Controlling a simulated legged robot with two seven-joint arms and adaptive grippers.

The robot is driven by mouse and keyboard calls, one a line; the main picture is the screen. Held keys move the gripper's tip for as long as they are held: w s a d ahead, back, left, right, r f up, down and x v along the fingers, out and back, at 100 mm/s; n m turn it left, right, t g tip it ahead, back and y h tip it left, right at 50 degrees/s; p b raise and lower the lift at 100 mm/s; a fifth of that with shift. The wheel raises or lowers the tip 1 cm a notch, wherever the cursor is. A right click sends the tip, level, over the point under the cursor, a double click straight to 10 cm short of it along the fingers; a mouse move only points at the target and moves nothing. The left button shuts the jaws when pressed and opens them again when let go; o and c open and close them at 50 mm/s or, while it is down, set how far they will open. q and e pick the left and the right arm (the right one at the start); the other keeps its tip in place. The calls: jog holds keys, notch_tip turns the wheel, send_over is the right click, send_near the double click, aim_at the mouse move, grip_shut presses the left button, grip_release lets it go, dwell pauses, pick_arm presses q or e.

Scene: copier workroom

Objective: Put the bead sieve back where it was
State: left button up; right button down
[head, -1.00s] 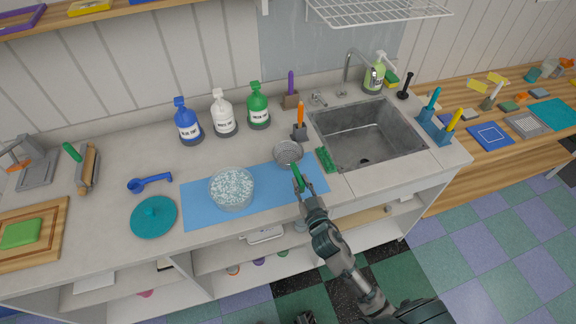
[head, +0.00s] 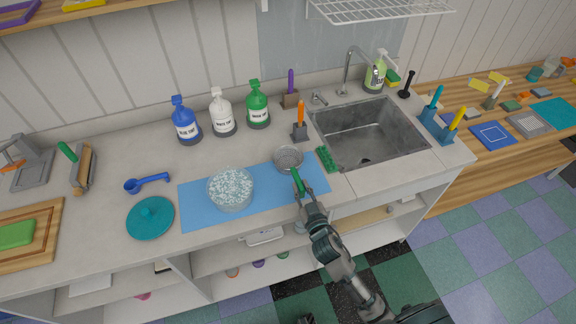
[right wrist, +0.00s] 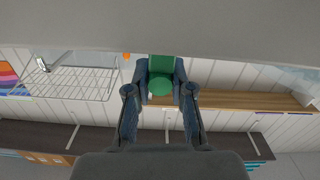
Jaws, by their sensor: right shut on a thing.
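The bead sieve is a round grey mesh bowl (head: 289,158) with a green handle (head: 298,182). My right gripper (head: 304,192) is shut on the green handle. The handle also shows between the fingers in the right wrist view (right wrist: 161,80), where the mesh is not seen. The mesh end is over the right part of the blue mat (head: 205,208), near its back edge; I cannot tell whether it touches. A clear bowl of pale beads (head: 231,189) stands on the mat to the left. My left gripper is not in view.
A green sponge-like strip (head: 327,159) lies close right of the sieve, before the sink (head: 370,135). A holder with an orange handle (head: 300,125) stands behind it. A teal lid (head: 150,217) and blue scoop (head: 148,183) lie left.

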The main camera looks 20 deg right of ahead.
jog(key=shift+f, duration=0.2)
dwell(0.4)
jog(key=c, duration=0.9)
grip_release()
jog(key=shift+c, duration=0.2)
jog(key=shift+o, duration=0.3)
jog(key=shift+o, duration=1.3)
jog(key=shift+s, duration=0.15)
jog(key=s, duration=1.1)
jog(key=shift+s, duration=0.35)
